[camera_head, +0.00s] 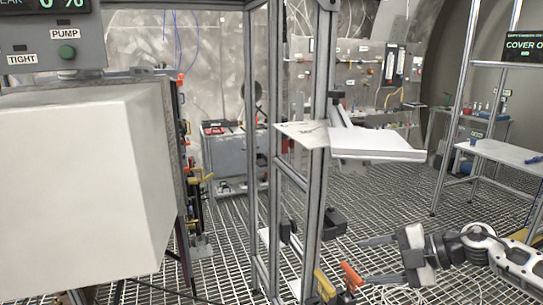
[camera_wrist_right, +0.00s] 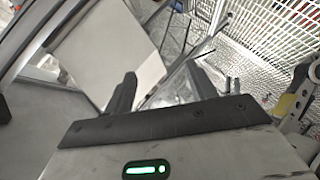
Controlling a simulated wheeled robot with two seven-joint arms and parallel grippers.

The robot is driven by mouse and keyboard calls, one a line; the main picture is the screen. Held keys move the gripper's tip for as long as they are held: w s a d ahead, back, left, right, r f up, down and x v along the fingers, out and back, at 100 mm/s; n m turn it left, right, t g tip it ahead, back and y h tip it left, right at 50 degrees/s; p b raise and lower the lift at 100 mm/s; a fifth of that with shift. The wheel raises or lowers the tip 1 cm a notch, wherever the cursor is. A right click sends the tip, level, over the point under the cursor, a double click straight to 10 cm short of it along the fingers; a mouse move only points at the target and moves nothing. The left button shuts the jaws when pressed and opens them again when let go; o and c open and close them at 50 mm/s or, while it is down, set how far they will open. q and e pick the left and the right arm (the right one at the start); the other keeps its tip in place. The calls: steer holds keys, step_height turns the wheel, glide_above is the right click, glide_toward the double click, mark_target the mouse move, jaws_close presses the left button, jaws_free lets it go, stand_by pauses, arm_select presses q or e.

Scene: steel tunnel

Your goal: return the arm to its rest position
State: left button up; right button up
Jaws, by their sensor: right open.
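My right gripper (camera_head: 364,261) is at the lower right of the head view, over the grating floor, pointing left toward the metal frame. Its two dark fingers are apart, with nothing seen between them. In the right wrist view the gripper (camera_wrist_right: 160,95) also shows its two dark fingers spread. Beyond them is a pale flat panel (camera_wrist_right: 108,50). My right arm (camera_head: 490,250) comes in from the right edge of the head view. My left gripper is in neither view.
A metal post frame (camera_head: 318,180) stands left of the right gripper, with a white plate (camera_head: 378,144) on it above the gripper. An orange handle (camera_head: 351,274) is close to the fingers. A large white box (camera_head: 80,190) fills the left. A table (camera_head: 505,152) stands at right. Open grating lies behind.

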steer(key=s+d+f+m+t+h, duration=0.2)
steer(key=s+d+f+m+h, duration=0.4)
steer(key=s+f, duration=0.55)
steer(key=s+d+f+m+t+h, duration=0.1)
steer(key=s+d+f+m+h, duration=0.3)
steer(key=s+d+f+m, duration=0.55)
steer(key=s+a+f+m, duration=0.1)
steer(key=s+a, duration=0.1)
steer(key=a, duration=0.4)
steer(key=s+a+f+m+t, duration=0.1)
steer(key=s+a+f+m, duration=0.1)
steer(key=a, duration=0.4)
steer(key=shift+s+a+f+y, duration=0.25)
steer(key=shift+s+a+y, duration=0.05)
steer(key=shift+s+a, duration=0.1)
steer(key=a+m, duration=0.1)
steer(key=a, duration=0.2)
steer(key=a+m, duration=0.2)
steer(key=a, duration=0.1)
steer(key=a+m, duration=0.1)
steer(key=a, duration=0.2)
steer(key=shift+w+r+t, duration=0.2)
steer(key=shift+r+t, duration=0.05)
steer(key=shift+t, duration=0.15)
steer(key=shift+c, duration=0.3)
steer(key=shift+a+m, duration=0.35)
steer(key=c, duration=0.4)
